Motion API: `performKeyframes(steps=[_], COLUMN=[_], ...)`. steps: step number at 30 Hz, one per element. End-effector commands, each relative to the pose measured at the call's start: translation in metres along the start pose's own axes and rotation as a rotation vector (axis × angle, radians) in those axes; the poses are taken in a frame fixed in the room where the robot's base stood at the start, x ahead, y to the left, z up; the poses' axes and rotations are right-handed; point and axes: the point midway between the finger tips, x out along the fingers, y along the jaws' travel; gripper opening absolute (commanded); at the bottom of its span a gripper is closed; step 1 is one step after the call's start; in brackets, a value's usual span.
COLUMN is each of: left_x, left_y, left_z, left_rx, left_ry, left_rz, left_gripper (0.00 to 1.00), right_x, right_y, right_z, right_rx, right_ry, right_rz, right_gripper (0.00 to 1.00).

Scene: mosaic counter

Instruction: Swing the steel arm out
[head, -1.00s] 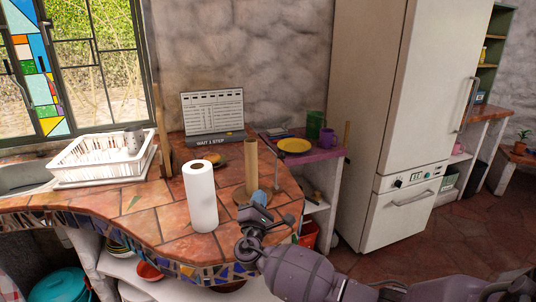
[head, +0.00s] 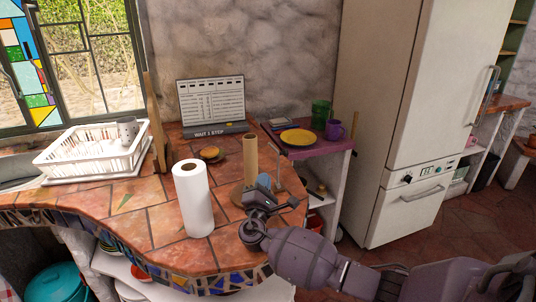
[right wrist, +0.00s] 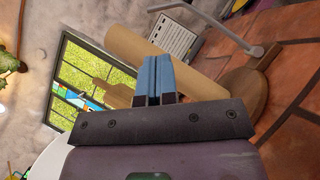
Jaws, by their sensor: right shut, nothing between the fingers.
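The holder on the counter has a round wooden base (head: 238,196), an upright bare cardboard tube (head: 250,160) and a thin steel arm (head: 279,168) beside the tube. In the right wrist view the steel arm (right wrist: 222,32) runs from the top toward the wooden base (right wrist: 242,92), close to the tube (right wrist: 165,52). My right gripper (head: 264,181) is at the holder's near right side, its blue fingers shut and empty. In the wrist view the fingertips (right wrist: 155,62) overlap the tube; contact cannot be told. The gripper hides part of the base. My left gripper is not in view.
A white paper roll (head: 195,200) stands left of the holder. A dish rack (head: 90,155), a calendar (head: 212,105) and a small round dish (head: 211,154) are farther back. A purple side shelf (head: 325,148) holds a yellow plate (head: 297,137). Bare tiles lie left of the roll.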

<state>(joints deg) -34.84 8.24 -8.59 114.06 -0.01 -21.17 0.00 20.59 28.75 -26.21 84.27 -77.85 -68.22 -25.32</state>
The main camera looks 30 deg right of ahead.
Motion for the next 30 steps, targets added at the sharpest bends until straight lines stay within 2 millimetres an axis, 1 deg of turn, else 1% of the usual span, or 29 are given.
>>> performKeyframes(steps=[5, 8, 11, 18, 22, 27, 30], left_x=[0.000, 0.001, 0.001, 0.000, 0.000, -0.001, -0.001], left_y=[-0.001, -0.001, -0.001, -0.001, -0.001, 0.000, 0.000], left_z=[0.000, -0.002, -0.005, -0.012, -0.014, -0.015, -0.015], left_rx=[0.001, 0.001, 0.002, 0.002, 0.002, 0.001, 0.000], left_ry=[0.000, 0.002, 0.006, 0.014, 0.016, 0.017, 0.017], left_rz=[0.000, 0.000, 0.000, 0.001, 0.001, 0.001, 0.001], left_gripper=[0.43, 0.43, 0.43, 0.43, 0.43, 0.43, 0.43], right_x=[0.001, 0.006, 0.017, 0.056, 0.076, 0.093, 0.098], right_y=[0.000, 0.001, 0.001, 0.002, 0.001, 0.001, 0.000], right_z=[0.000, 0.000, 0.001, 0.001, 0.001, 0.000, 0.000], right_rx=[0.000, 0.000, -0.001, -0.002, -0.001, -0.001, -0.002], right_ry=[0.000, -0.001, -0.002, -0.003, -0.002, -0.001, 0.000], right_rz=[0.000, 0.001, 0.002, 0.001, 0.001, 0.001, 0.000], right_gripper=[0.00, 0.00, 0.00, 0.00, 0.00, 0.00, 0.00])
